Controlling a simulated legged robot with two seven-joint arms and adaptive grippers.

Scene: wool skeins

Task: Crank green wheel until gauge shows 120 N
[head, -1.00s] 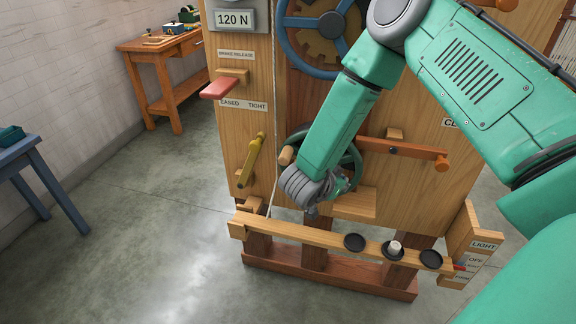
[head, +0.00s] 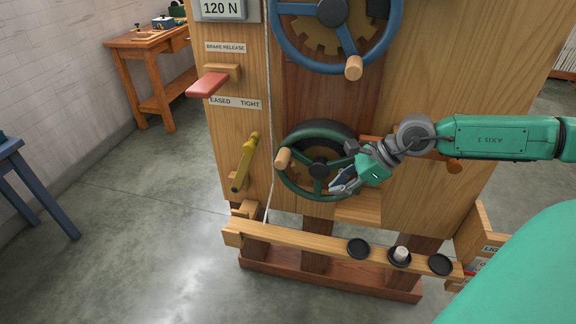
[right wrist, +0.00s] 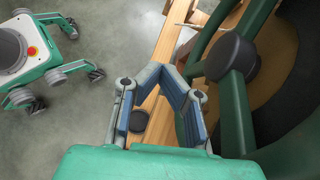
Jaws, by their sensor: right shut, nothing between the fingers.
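The green wheel (head: 318,192) is on the front of the wooden machine, with a dark hub and a wooden crank knob (head: 283,158) at its left. A grey-framed plate (head: 221,9) at the machine's upper left reads 120 N; its top is cut off. My right gripper (head: 343,186) is at the lower right of the wheel, away from the knob, shut and empty. Whether it touches the rim, I cannot tell. In the right wrist view, the wheel (right wrist: 240,105) fills the right side, beside the shut fingers (right wrist: 172,75). My left gripper is not in view.
A blue wheel (head: 388,42) with a wooden knob is above. A red brake-release lever (head: 208,83) and a yellow lever (head: 243,163) are at left. A cord (head: 268,120) hangs between. A wooden beam (head: 305,244) with black discs crosses below.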

